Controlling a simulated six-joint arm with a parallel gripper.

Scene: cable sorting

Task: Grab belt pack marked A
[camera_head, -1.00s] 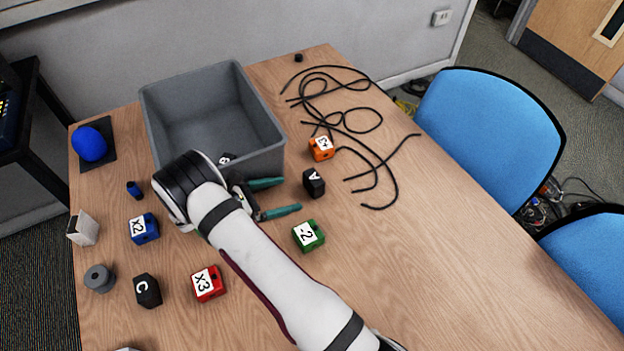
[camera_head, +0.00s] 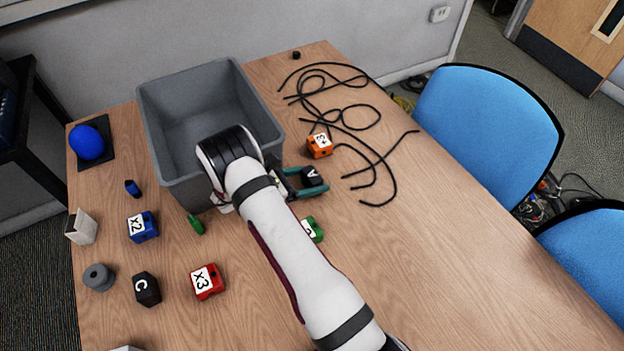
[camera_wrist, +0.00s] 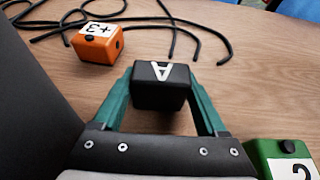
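The belt pack marked A (camera_head: 311,176) is a small black block with a white letter A on its label. It sits on the table right of the grey bin, and shows in the middle of the wrist view (camera_wrist: 161,88). My gripper (camera_head: 315,178) has its two green fingers on either side of the pack, which also shows in the wrist view (camera_wrist: 161,80). The fingers are spread about as wide as the pack, with little or no gap visible. Whether they touch it is hard to see.
An orange +3 block (camera_head: 319,146) and loose black cables (camera_head: 345,115) lie beyond the pack. A green block (camera_head: 313,228) is close by, partly behind my arm. The grey bin (camera_head: 262,150) stands to the left.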

